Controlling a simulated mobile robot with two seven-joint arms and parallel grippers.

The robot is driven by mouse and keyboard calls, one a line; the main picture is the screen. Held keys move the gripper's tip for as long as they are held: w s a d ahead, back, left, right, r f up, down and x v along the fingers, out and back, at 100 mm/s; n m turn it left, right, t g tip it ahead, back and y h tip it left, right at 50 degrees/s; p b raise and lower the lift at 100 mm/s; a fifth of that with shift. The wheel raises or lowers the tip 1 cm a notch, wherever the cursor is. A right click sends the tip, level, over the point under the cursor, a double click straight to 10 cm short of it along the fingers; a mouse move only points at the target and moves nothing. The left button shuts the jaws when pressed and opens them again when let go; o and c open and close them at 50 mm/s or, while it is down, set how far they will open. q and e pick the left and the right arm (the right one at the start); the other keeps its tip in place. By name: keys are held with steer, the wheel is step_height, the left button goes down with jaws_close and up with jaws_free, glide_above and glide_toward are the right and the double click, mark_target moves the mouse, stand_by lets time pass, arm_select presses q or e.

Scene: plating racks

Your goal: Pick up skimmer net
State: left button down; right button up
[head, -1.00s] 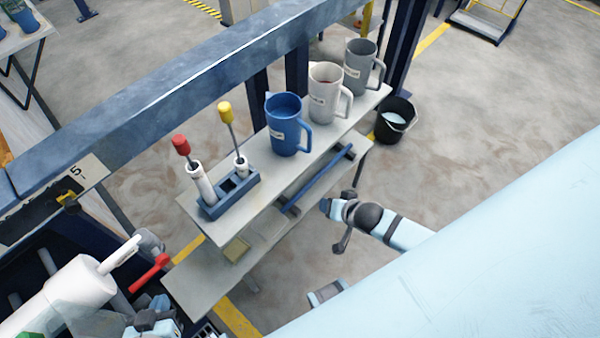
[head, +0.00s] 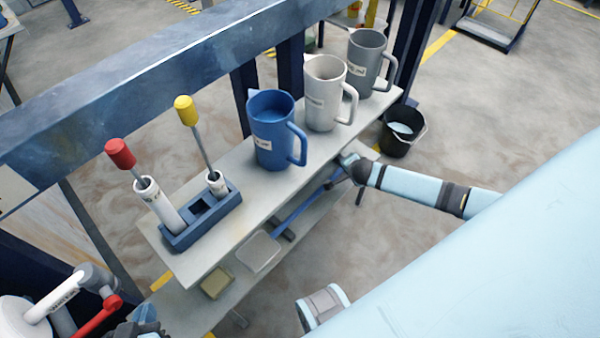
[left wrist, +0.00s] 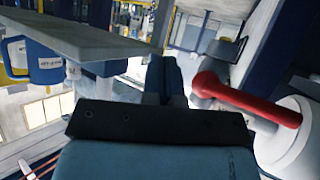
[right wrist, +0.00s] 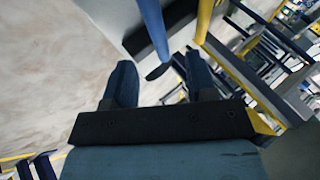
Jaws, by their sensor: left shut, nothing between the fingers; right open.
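A long blue handle (head: 305,208) lies along the lower shelf under the jugs, with a dark piece and a pale, flat, rectangular frame (head: 258,251) at its near end. I take this as the skimmer net. My right gripper (head: 343,170) is at the handle's far end, partly hidden by the arm and the upper shelf's edge. In the right wrist view the right gripper (right wrist: 160,82) is open, with a blue bar (right wrist: 153,22) ahead of its fingers; contact cannot be told. My left gripper (head: 143,318) is shut and empty at the lower left; its fingers (left wrist: 163,75) are together.
The upper shelf (head: 240,235) bears a blue jug (head: 275,130), a white jug (head: 325,93), a grey jug (head: 367,60) and a blue holder (head: 190,230) with red- and yellow-handled tools. A black bucket (head: 402,135) stands beyond. A red lever (head: 98,316) is by my left gripper.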

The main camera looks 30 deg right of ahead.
steer(key=b+x, duration=0.2)
steer(key=x, duration=0.4)
steer(key=shift+s, duration=0.15)
steer(key=c, duration=1)
